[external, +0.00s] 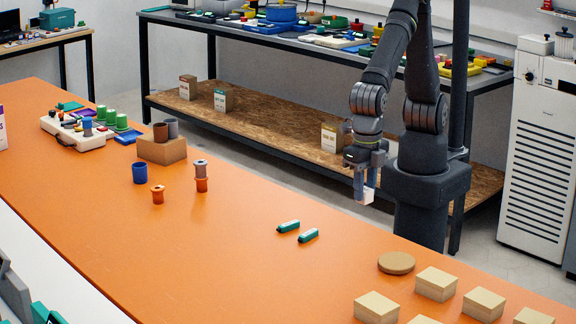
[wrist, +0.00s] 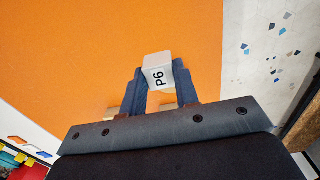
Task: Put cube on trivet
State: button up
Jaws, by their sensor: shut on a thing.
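A white cube marked "P6" in the wrist view (wrist: 158,72) is held between the fingers of my gripper (wrist: 160,88). In the external view my gripper (external: 365,186) is shut on the cube (external: 366,197) and points down near the table's far edge, beside my arm's column. The cube appears to be above the tabletop. The trivet (external: 396,263), a round tan disc, lies flat on the orange table to the right of and nearer than the gripper. Nothing is on the trivet. The wrist view does not clearly show the trivet.
Several tan boxes (external: 436,284) stand right of and in front of the trivet. Two teal items (external: 298,231) lie to its left. Spools (external: 201,177), a blue cup (external: 139,173) and a cardboard box (external: 162,150) stand farther left. The orange table (external: 240,260) is mostly clear between.

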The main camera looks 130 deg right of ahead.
send_over(397, 260)
notch_tip(397, 260, down, 7)
jog(key=shift+d+r, duration=0.1)
jog(key=shift+f, duration=2.05)
jog(key=shift+f, duration=0.2)
jog(key=o, duration=0.9)
jog(key=shift+o, duration=0.2)
jog(key=shift+r, duration=0.1)
notch_tip(397, 260, up, 12)
